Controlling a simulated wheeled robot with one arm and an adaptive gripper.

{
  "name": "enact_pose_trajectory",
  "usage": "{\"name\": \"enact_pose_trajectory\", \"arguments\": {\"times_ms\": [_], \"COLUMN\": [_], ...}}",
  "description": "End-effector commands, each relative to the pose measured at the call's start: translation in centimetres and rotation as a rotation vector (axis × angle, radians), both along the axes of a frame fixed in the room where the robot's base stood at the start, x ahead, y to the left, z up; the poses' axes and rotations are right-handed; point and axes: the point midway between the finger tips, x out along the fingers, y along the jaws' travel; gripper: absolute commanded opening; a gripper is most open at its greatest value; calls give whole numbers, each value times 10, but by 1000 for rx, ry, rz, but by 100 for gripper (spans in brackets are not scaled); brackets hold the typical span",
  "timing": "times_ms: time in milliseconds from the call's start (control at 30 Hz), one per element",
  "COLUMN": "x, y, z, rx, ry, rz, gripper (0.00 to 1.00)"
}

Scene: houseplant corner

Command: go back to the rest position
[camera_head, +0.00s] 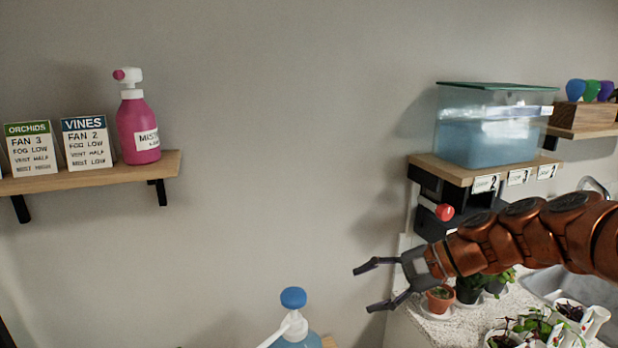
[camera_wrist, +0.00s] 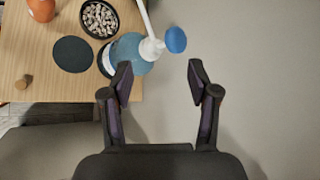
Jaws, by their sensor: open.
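My gripper (camera_head: 372,286) is at the end of my copper-coloured arm, which reaches in from the right in the head view. Its two dark fingers are spread apart with nothing between them, and they also show in the wrist view (camera_wrist: 161,82). A blue bottle with a white neck and a round blue top (camera_head: 293,298) stands to the left of and below the gripper in the head view. In the wrist view the same bottle (camera_wrist: 128,56) is near the edge of a wooden table (camera_wrist: 40,60), beyond the left finger and apart from it.
A right shelf (camera_head: 440,166) holds a water tank (camera_head: 490,130). Potted plants (camera_head: 438,299) stand below my arm. In the wrist view, a bowl of pebbles (camera_wrist: 99,18) and a dark disc (camera_wrist: 72,54) lie on the table.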

Motion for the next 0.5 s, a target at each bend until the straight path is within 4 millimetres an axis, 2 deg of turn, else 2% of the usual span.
{"name": "enact_pose_trajectory", "arguments": {"times_ms": [33, 100, 233, 367, 500], "x": [-20, -46, -95, -141, -187], "y": [12, 23, 34, 31, 16], "z": [-5, -15, -35, -55, -76], "rx": [-56, -133, -279, -422, -570], "ry": [-13, -28, -55, -73, -86], "rz": [58, 140, 282, 416, 552], "gripper": [60, 60, 60, 60, 60]}}
